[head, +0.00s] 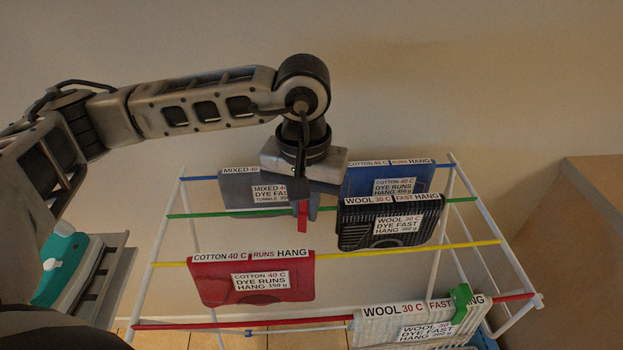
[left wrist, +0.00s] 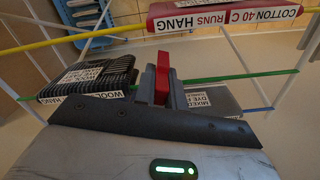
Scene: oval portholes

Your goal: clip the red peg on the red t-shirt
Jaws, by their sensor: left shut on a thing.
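The red t-shirt (head: 226,284) hangs folded over the yellow rail of the drying rack, left of the middle, with labels on its fold and front. It also shows at the top of the left wrist view (left wrist: 190,22). My left gripper (head: 303,192) points down over the rack, behind the red t-shirt and slightly right of it. It is shut on the red peg (head: 303,217), which hangs below the jaws, apart from the t-shirt. In the left wrist view the red peg (left wrist: 162,78) stands between the fingers. My right gripper is out of view.
A grey garment (head: 238,190) and a blue one (head: 370,182) hang behind; a black one (head: 362,232) hangs right of the peg. A white garment (head: 388,325) with a green peg (head: 461,303) hangs in front. The yellow rail (head: 400,249) is bare right of the t-shirt.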

